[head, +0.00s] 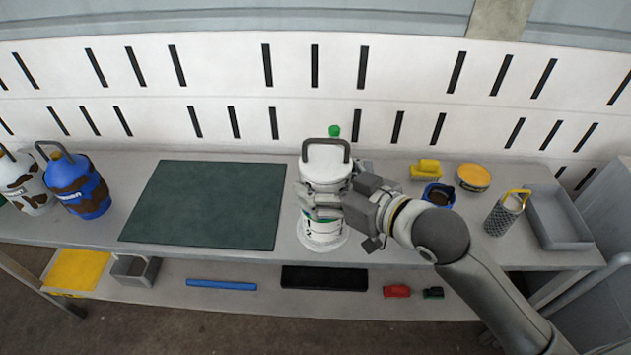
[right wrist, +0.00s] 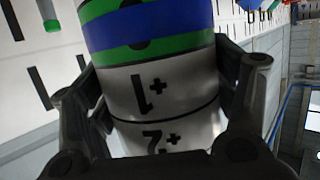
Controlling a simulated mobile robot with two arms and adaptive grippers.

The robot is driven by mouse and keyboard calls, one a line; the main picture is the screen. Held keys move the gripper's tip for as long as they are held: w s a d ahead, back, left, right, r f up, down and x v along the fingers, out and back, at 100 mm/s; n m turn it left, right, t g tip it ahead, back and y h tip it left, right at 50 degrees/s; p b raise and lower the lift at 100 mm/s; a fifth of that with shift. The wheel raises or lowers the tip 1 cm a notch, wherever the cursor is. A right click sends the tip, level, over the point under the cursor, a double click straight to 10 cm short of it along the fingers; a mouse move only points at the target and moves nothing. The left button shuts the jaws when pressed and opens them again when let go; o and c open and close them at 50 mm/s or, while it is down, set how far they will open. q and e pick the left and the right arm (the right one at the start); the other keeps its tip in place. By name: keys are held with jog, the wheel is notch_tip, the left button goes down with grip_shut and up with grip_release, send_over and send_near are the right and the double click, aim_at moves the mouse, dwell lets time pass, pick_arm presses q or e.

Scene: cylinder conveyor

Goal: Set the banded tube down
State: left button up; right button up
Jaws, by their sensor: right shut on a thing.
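The banded tube (head: 325,165) is a white cylinder with a dark handle on top, upright at the middle of the table. My right gripper (head: 322,203) is shut around its middle from the right. In the right wrist view, the tube (right wrist: 160,80) fills the space between the fingers and shows green and blue bands and black markings. Its lower end is over a round white base (head: 336,244) near the table's front edge. I cannot tell whether the two touch. My left gripper is not in view.
A dark green mat (head: 205,205) lies left of the tube. A blue handled container (head: 80,188) stands at the far left. A lower shelf holds small items.

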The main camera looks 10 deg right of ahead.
jog(key=w+d+f, duration=0.5)
jog(key=w+f, duration=0.6)
jog(key=f, duration=0.1)
jog(key=shift+w+d, duration=0.1)
jog(key=shift+f, duration=0.2)
jog(key=o, duration=1.7)
